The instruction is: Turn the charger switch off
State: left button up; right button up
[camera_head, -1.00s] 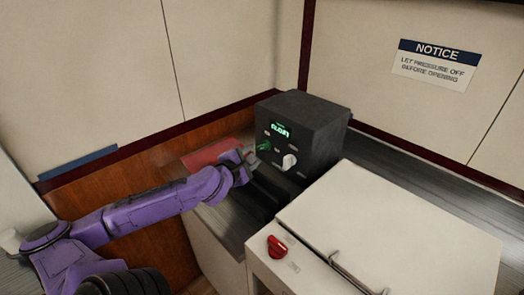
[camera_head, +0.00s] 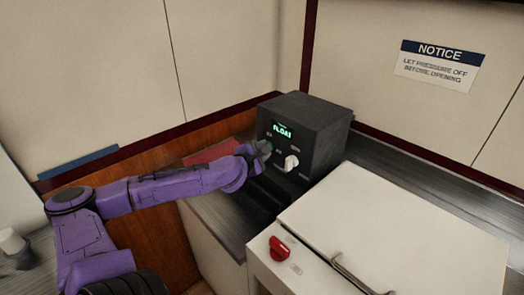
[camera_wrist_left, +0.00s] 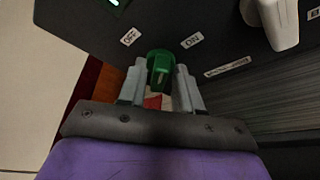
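The charger looks to be a black box (camera_head: 318,118) on the counter, with a lit green display that seems to read FLOAT. Its front carries a green knob (camera_wrist_left: 160,66) and a white knob (camera_head: 291,162). My left gripper (camera_head: 262,150) reaches the box's front from the left. In the left wrist view its two grey fingers (camera_wrist_left: 160,80) stand on either side of the green knob and seem to touch it. Small OFF-like labels show on the panel beside this knob. In the head view the fingers mostly hide it. My right gripper is not in view.
A white cabinet (camera_head: 385,225) with a red knob (camera_head: 279,247) and a bar handle stands in front at right. A red flat item (camera_head: 210,152) lies behind my left arm. A notice sign (camera_head: 438,65) is on the wall. Dark counter runs beside the box.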

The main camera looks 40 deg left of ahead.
pick_arm(q)
jog(key=shift+r, duration=0.2)
jog(key=n+h+p, duration=0.1)
jog(key=n+p, duration=0.1)
jog(key=n+g+h+p, duration=0.1)
jog(key=n+p, duration=0.1)
jog(key=shift+a+r+h, duration=0.3)
jog(key=shift+r, duration=0.05)
jog(key=shift+s+a+r+n+h+p, duration=0.1)
jog(key=shift+n+h+p, duration=0.4)
jog(key=shift+n+p, duration=0.45)
grip_shut()
jog(key=shift+a+f+n+h+p, duration=0.15)
jog(key=shift+f+n+h+p, duration=0.05)
jog(key=shift+n+h+p, duration=0.6)
